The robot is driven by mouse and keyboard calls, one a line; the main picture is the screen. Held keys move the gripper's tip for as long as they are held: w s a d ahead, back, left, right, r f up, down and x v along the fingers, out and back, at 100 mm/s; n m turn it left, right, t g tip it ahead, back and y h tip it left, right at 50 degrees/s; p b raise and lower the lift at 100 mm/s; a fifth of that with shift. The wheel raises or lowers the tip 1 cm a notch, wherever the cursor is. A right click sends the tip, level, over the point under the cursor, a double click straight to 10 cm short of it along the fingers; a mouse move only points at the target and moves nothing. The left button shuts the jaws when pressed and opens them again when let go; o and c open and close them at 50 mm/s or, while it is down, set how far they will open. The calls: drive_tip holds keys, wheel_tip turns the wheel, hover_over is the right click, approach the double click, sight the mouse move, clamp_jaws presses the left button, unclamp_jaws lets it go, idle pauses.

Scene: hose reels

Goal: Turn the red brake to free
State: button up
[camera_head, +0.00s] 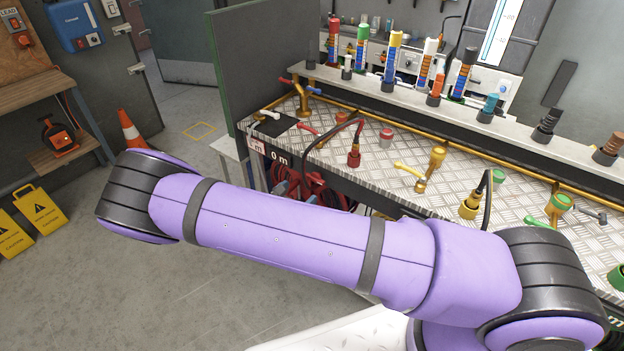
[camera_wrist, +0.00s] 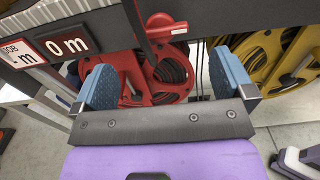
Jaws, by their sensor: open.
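The red brake (camera_wrist: 165,27) is a round red knob with a bar lying roughly level, pointing right, on the dark front panel in the wrist view. Below it is the red hose reel (camera_wrist: 155,80) with dark hose wound on it. My gripper (camera_wrist: 167,82) is open and empty, its two blue fingertips spread wide below the brake, in front of the red reel. The brake lies between the fingers' sideways span but beyond their tips, apparently apart from them. In the head view the red reel (camera_head: 318,188) shows partly behind my purple arm; I cannot make out the brake there.
A yellow reel (camera_wrist: 262,60) stands right of the red one. A dark hose (camera_wrist: 136,22) hangs just left of the brake. A "0 m" display (camera_wrist: 68,46) is at left. The metal bench top (camera_head: 340,172) carries several valves and couplings. Open floor (camera_head: 200,290) lies left.

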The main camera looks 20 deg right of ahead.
sight(313, 179)
drive_tip(key=x, duration=0.8)
drive_tip(key=c, duration=0.8)
